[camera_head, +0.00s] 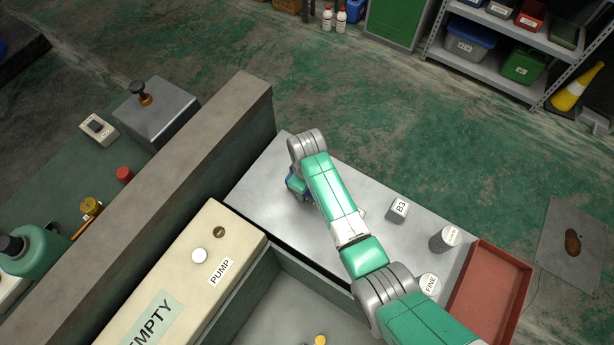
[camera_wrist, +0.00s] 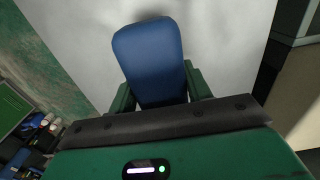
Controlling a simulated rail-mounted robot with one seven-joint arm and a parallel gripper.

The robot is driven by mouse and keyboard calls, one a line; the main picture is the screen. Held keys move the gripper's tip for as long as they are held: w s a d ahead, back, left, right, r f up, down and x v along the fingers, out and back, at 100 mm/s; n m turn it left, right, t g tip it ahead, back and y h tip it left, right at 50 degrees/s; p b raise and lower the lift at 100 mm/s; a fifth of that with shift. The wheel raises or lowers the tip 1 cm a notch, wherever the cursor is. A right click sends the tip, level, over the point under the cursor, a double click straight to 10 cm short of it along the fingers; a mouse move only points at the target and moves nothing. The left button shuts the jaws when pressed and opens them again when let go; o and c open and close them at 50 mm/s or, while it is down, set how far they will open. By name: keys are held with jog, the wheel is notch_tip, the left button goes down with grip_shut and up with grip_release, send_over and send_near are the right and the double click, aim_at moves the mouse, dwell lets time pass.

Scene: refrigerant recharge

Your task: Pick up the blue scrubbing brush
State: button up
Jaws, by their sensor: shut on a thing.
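The blue scrubbing brush (camera_wrist: 150,55) stands out from between the two green fingers of my gripper (camera_wrist: 160,92) in the wrist view. The fingers are shut on it, one on each side. Behind it in that view is the pale grey table top. In the head view a small piece of blue (camera_head: 297,183) shows beside the end of my arm, over the far left part of the metal table (camera_head: 262,185). My arm hides most of the gripper and brush there. I cannot tell whether the brush touches the table.
A grey block marked B3 (camera_head: 398,208), a grey cylinder (camera_head: 442,239), a can marked FINE (camera_head: 428,284) and a red tray (camera_head: 490,295) are on the table's right part. A cream PUMP box (camera_head: 190,262) and a long raised wall (camera_head: 160,190) stand to the left.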

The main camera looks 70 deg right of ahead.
jog(key=s+a+p, duration=0.1)
jog(key=s+a, duration=0.1)
jog(key=a, duration=0.2)
jog(key=s+a+r+p, duration=0.1)
jog(key=s+a, duration=0.2)
jog(key=a, duration=0.2)
jog(key=s+a+r, duration=0.1)
jog(key=s+a, duration=0.1)
jog(key=a, duration=0.3)
jog(key=shift+s+a+r+p, duration=0.1)
jog(key=shift+s+r+p, duration=0.15)
jog(key=shift+p, duration=0.15)
